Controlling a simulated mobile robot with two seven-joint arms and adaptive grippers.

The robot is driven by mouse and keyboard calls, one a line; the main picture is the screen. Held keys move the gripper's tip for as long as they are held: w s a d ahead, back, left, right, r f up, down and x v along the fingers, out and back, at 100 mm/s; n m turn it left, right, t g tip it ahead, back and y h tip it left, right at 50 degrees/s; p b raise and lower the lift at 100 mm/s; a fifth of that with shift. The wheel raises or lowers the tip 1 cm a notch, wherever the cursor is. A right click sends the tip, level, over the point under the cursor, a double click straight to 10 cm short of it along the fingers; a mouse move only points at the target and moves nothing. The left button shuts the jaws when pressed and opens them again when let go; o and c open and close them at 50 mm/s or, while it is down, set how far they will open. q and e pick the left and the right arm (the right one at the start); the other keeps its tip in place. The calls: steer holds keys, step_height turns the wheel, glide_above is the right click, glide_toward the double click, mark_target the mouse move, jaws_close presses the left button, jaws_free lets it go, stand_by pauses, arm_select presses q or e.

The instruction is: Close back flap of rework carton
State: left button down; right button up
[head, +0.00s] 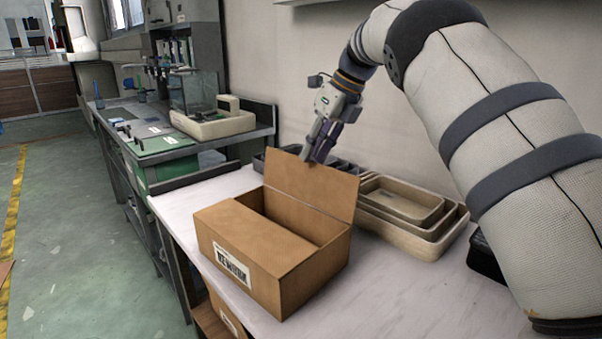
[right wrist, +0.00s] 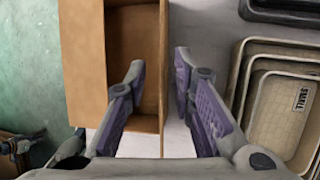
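The brown rework carton (head: 270,255) stands on the white tabletop with a printed label on its front. Its back flap (head: 305,190) stands up, leaning slightly back, while a front panel lies flat over part of the opening. My right gripper (head: 315,153) is at the top edge of the back flap. In the right wrist view the gripper (right wrist: 160,68) is open, with one finger over the carton (right wrist: 84,60) side and the other beyond the flap. The back flap (right wrist: 163,65) shows nearly edge-on between the fingers; contact cannot be told. My left gripper is out of view.
Nested beige trays (head: 400,205) stand right of the carton, close to the wall. Dark grey trays (head: 345,172) lie behind the flap. A black container (head: 486,255) sits at the right under my arm. The tabletop in front right of the carton is clear.

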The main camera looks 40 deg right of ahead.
mark_target(301, 179)
steer(key=x, duration=0.7)
steer(key=shift+w+d+f, duration=0.1)
steer(key=shift+d+f, duration=0.05)
steer(key=shift+f, duration=0.15)
steer(key=shift+c, duration=0.3)
jaws_close()
